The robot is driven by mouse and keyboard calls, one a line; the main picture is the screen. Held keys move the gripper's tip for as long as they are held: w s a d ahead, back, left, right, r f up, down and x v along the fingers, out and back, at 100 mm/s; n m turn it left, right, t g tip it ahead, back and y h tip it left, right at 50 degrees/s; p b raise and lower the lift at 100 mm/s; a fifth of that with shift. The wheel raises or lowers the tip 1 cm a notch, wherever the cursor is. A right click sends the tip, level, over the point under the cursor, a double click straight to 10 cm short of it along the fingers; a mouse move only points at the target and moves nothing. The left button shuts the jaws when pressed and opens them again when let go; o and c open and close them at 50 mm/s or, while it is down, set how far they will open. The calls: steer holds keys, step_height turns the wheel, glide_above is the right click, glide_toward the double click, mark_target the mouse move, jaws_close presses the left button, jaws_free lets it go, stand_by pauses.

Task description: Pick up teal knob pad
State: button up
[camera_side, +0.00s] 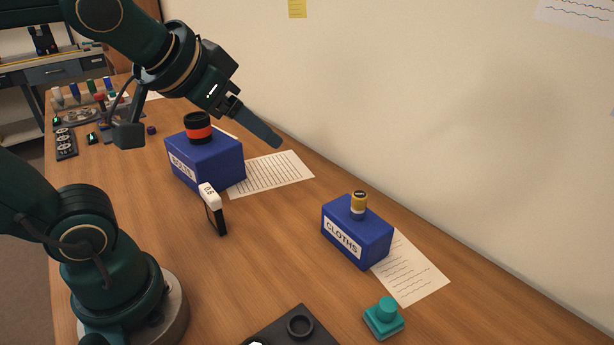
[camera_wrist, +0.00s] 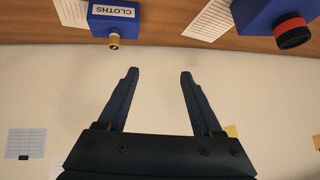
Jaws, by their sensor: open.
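The teal knob pad (camera_side: 384,318) sits on the table near the front right in the side view, a square base with a round knob on top. It does not show in the wrist view. My gripper (camera_side: 278,143) is high above the table at the upper middle, far from the pad, near the wall. In the wrist view its two fingers (camera_wrist: 157,72) are spread apart with nothing between them.
A blue CLOTHS box (camera_side: 352,240) with a yellow-capped bottle (camera_side: 359,203) stands behind the pad, beside a paper sheet (camera_side: 418,278). Another blue box (camera_side: 218,164) bears a black and orange cylinder (camera_side: 198,129). A dark tray (camera_side: 268,335) lies left of the pad.

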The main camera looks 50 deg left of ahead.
steer(key=w+d+r+m+t+h, duration=0.1)
steer(key=w+d+r+m+t, duration=0.15)
steer(key=w, duration=0.35)
steer(key=w+d+r+m+t+h, duration=0.1)
steer(key=w+r+t, duration=0.3)
steer(key=w, duration=0.3)
steer(key=m+g+h, duration=1.1)
steer(key=h, duration=0.2)
glide_above(388, 304)
steer(key=s+a, duration=0.1)
step_height(388, 304, down, 9)
steer(key=shift+t, duration=0.45)
steer(key=f, duration=1.7)
steer(key=shift+w+a+f, duration=0.2)
steer(key=shift+w+f, duration=0.05)
steer(key=shift+x, duration=2.5)
